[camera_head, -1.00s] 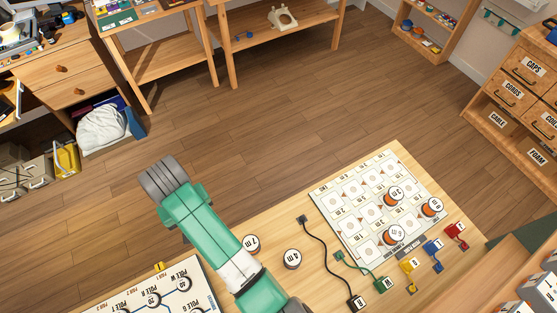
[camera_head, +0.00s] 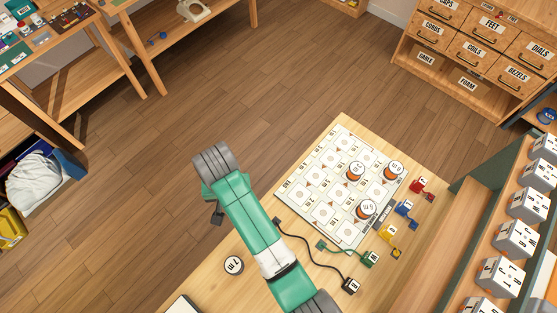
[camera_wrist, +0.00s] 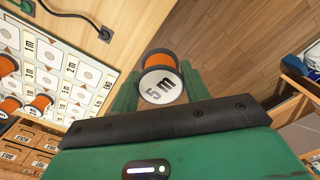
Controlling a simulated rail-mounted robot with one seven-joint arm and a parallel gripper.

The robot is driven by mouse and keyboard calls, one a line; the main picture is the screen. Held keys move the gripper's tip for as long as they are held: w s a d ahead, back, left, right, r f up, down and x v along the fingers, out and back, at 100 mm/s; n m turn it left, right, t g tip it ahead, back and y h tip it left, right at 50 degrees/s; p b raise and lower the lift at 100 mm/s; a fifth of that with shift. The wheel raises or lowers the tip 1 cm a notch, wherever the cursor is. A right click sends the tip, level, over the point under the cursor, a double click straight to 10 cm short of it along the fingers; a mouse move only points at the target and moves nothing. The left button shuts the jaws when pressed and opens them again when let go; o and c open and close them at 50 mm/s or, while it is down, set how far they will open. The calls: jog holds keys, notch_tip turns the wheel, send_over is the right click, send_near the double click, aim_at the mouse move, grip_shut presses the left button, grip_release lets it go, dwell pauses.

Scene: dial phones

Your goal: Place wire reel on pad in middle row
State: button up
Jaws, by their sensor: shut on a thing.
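My gripper (camera_wrist: 160,85) is shut on a wire reel (camera_wrist: 161,86) with a white face marked "5 m" and an orange winding; a green finger is on each side. In the head view my green arm hides it, and I cannot make out the held reel. The pad board (camera_head: 282,187) is a pale sheet with rows of square pads on the table.
A loose reel (camera_head: 234,265) stands on the table left of my arm. A black cord (camera_head: 318,262), a green plug (camera_head: 371,258), and yellow, blue and red plugs (camera_head: 421,187) lie near the board. Grey boxes (camera_head: 528,204) line a shelf at right. Open floor lies beyond the table.

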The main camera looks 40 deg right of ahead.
jog(key=s+d+f+m+p, duration=0.1)
jog(key=s+d+m, duration=0.4)
jog(key=s, duration=0.4)
jog(key=s+d+f+m+p, duration=0.1)
jog(key=s+d+f+m, duration=0.1)
jog(key=s+d+m, duration=0.4)
jog(key=s+d+f+m+p, duration=0.1)
jog(key=s+d+m, duration=0.4)
jog(key=s, duration=0.9)
jog(key=shift+s+d+f+m, duration=0.15)
jog(key=shift+d+f, duration=0.1)
jog(key=shift+d, duration=0.35)
jog(key=shift+s+d+f+m, duration=0.1)
jog(key=shift+d+f+m, duration=0.1)
jog(key=shift+d, duration=0.4)
jog(key=w+d, duration=0.3)
jog(key=w, duration=0.1)
jog(key=w+d+f+b, duration=0.1)
jog(key=w+d, duration=0.2)
jog(key=w, duration=0.1)
jog(key=w+d+b, duration=0.1)
jog(key=w+d, duration=0.2)
jog(key=w, duration=0.2)
jog(key=shift+f, duration=0.3)
jog(key=shift+w+d+f+b, duration=0.15)
jog(key=shift+f+b, duration=0.35)
jog(key=shift+f, duration=1.2)
jog(key=shift+f, duration=0.2)
jog(key=o, duration=1)
jog(key=shift+o, duration=0.2)
